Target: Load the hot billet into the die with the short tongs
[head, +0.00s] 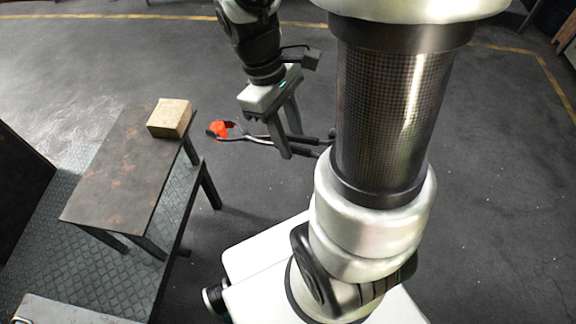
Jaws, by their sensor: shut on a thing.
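The hot billet (219,129) glows orange-red in the jaws at the left end of the short tongs (250,137). The tongs lie nearly level, with dark handles reaching right until my arm hides their ends. My gripper (284,140) is shut on the tongs near the handles and holds them in the air above the floor. The billet is just right of the small table's far corner in the picture. I cannot make out the die in this view.
A dark, rust-stained table (125,175) stands at left with a pale yellowish block (170,118) on its far right corner. Beneath it is a diamond-plate platform (85,270). A dark panel (20,175) stands at the left edge. Open floor (130,60) lies beyond.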

